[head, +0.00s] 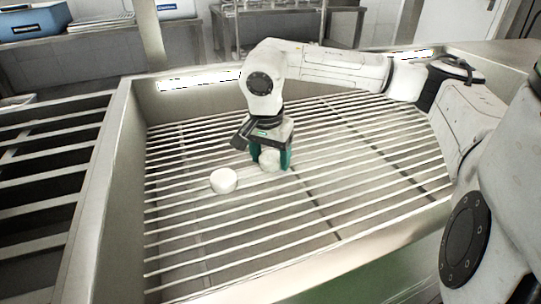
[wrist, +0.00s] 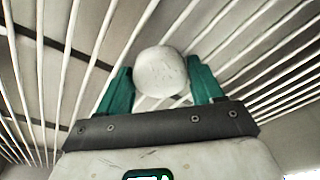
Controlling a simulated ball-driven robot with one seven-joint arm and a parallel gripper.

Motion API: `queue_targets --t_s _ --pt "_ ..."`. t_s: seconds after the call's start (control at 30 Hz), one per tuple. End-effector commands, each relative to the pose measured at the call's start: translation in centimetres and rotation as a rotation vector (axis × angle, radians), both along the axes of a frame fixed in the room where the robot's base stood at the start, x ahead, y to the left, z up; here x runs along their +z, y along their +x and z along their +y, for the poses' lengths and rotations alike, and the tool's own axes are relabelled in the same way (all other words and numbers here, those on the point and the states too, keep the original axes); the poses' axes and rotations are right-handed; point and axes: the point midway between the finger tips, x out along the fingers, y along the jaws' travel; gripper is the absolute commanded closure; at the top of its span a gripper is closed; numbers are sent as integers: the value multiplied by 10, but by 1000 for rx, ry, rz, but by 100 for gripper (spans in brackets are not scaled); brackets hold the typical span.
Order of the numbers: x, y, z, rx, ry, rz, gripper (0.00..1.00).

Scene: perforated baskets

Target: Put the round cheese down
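My gripper (head: 270,157) is at the slatted rack, pointing down, with its green fingers on both sides of a round white cheese (head: 269,160). In the wrist view the cheese (wrist: 161,72) sits between the fingertips (wrist: 160,75) and appears to touch both. It is at or just above the bars; I cannot tell whether it touches them. A second round white cheese (head: 223,180) lies on the rack, left of and nearer than my gripper, apart from it.
The rack (head: 330,205) of white bars lies inside a metal basin with raised walls (head: 115,190). Most of the rack is bare, on the right and in front. Another slatted rack (head: 40,185) stands at the left. Blue and white boxes (head: 35,22) are on a back shelf.

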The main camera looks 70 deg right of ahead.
Motion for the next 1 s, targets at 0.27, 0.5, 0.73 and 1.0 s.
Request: queue_targets --t_s 0.27,0.5,0.73,1.0 --pt "0 0 0 0 0 0 14" --pt "4 0 0 0 1 0 14" --pt "38 0 4 2 -3 0 14" --pt "92 1 13 1 -2 0 14"
